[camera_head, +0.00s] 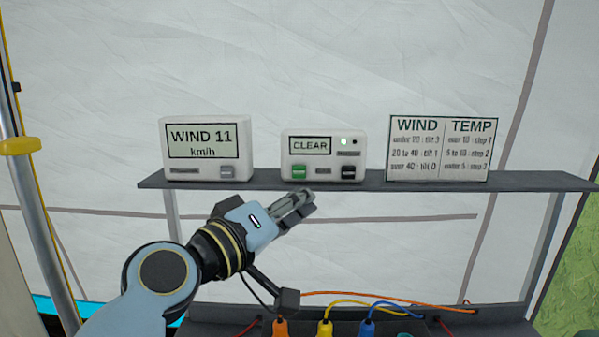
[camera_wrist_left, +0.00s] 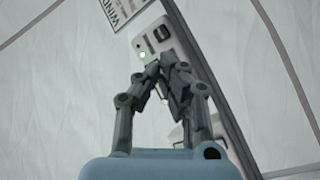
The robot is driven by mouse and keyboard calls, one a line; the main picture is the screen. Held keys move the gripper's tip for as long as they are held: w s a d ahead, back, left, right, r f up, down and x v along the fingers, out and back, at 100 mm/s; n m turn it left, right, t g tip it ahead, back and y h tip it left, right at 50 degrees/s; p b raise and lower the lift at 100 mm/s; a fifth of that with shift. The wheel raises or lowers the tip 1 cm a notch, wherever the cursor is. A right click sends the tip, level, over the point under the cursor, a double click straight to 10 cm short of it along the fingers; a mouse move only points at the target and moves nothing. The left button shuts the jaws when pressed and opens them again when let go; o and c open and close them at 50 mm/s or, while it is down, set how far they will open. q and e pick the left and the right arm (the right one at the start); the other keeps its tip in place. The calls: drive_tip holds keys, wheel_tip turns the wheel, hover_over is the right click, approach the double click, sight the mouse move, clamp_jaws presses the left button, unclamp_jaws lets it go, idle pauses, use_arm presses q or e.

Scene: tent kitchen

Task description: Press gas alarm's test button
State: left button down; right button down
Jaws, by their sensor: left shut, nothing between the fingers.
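The gas alarm (camera_head: 325,168) is taken to be the small white box in the middle of the dark shelf. Its display reads CLEAR, and a green light glows at its upper right. A green button (camera_head: 298,172) sits at its lower left and a black button (camera_head: 348,172) at its lower right. My left gripper (camera_head: 307,201) is shut and empty, below the box and around the shelf edge in the picture. In the left wrist view the alarm (camera_wrist_left: 163,35) is beyond the fingertips, which partly hide it. Contact cannot be told. My right gripper is not in view.
A white wind meter (camera_head: 205,150) reading WIND 11 km/h stands left on the shelf (camera_head: 530,182). A WIND/TEMP card (camera_head: 442,148) stands right. Below, orange, yellow and blue plugs (camera_head: 325,328) with cables line a dark panel. A pole (camera_head: 30,205) stands at far left.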

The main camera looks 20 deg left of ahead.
sight(299, 172)
use_arm(q)
drive_tip(key=w+a, duration=0.2)
drive_tip(key=w, duration=0.4)
drive_tip(key=shift+w+b, duration=0.3)
drive_tip(key=shift+b, duration=0.1)
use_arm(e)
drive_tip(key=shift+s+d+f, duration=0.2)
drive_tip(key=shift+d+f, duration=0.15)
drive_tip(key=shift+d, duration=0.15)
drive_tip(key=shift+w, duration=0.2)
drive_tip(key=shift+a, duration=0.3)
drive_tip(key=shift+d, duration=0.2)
use_arm(q)
drive_tip(key=shift+w, duration=0.15)
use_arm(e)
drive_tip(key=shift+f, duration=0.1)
use_arm(q)
drive_tip(key=shift+w, duration=0.25)
